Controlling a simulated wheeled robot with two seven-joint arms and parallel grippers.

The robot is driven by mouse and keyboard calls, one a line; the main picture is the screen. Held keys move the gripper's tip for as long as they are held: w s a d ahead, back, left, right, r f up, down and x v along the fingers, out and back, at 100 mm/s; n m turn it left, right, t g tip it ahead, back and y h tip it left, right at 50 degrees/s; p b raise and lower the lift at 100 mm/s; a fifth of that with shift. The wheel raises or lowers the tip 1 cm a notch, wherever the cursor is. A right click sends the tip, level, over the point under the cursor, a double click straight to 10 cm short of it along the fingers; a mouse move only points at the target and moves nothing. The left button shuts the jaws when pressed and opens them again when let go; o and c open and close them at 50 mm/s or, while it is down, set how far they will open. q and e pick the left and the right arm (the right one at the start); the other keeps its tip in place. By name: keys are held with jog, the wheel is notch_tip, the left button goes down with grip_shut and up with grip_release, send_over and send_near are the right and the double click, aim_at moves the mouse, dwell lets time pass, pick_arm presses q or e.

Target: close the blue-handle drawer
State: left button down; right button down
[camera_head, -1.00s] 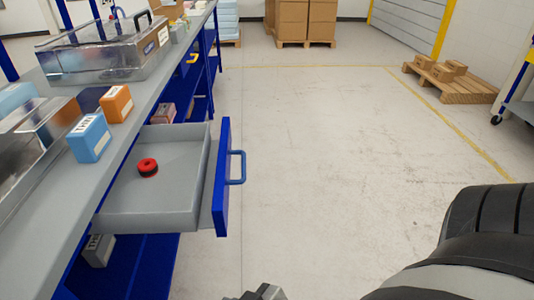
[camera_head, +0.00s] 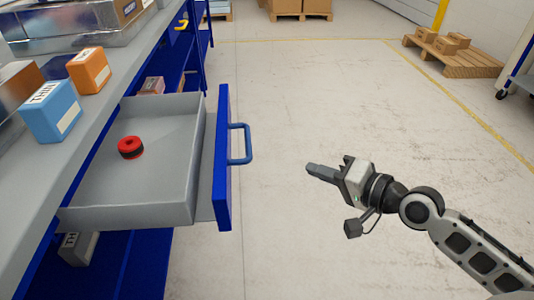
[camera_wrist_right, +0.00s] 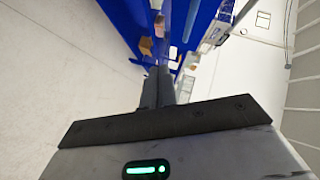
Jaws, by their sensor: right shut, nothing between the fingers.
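The drawer (camera_head: 185,215) stands pulled out from under the grey bench top. Its blue front panel (camera_head: 223,165) carries a blue loop handle (camera_head: 246,144) facing right. A red and black round part (camera_head: 131,148) lies inside on the drawer floor. My right gripper (camera_head: 312,170) is shut and empty, to the right of the handle and apart from it, pointing left toward it. In the right wrist view its closed fingers (camera_wrist_right: 158,85) point toward blue bench parts. My left gripper is not in view.
The bench top (camera_head: 95,125) holds a blue box (camera_head: 50,110), an orange box (camera_head: 88,70) and clear cases. A yellow handle (camera_head: 181,25) shows farther along the bench. A pallet with cartons (camera_head: 455,60) stands at the back right. The floor right of the drawer is clear.

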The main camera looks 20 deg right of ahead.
notch_tip(320, 180, up, 4)
jog(key=w+d+m+y, duration=0.1)
jog(key=w+m, duration=0.1)
jog(key=s+a+p+x, duration=0.1)
jog(key=a+x, duration=0.1)
jog(key=x, duration=1)
jog(key=shift+a+r+t, duration=0.25)
jog(key=shift+t, duration=0.15)
jog(key=shift+w, duration=0.15)
